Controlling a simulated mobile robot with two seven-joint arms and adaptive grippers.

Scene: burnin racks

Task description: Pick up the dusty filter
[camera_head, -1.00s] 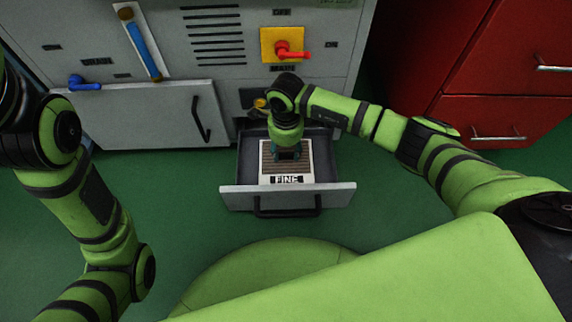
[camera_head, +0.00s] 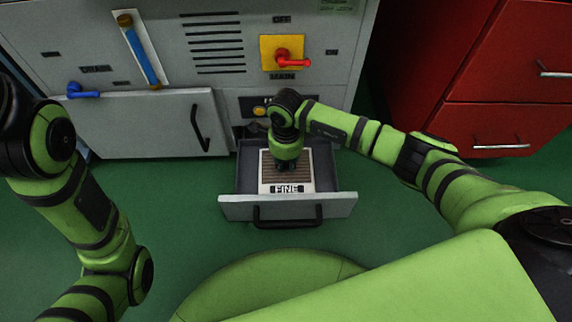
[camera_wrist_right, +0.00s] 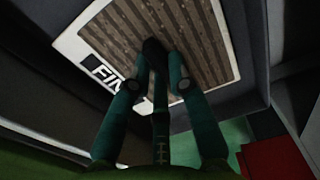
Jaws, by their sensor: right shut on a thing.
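The filter (camera_head: 268,170) is a flat panel with brown pleats and a white frame marked "FINE". It lies in the open drawer (camera_head: 236,208) of the grey cabinet. The pleats look brown with speckles in the right wrist view (camera_wrist_right: 205,35). My right gripper (camera_head: 285,166) reaches down into the drawer from above, over the middle of the filter. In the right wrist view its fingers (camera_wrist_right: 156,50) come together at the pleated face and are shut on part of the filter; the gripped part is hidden. My left arm shows at the left, but its gripper is out of view.
The grey cabinet (camera_head: 180,30) stands behind the drawer, with a red switch lever (camera_head: 290,59), a blue lever (camera_head: 82,91) and a closed door (camera_head: 150,125). A red drawer unit (camera_head: 490,100) stands at the right. Green floor (camera_head: 180,185) is clear around the drawer.

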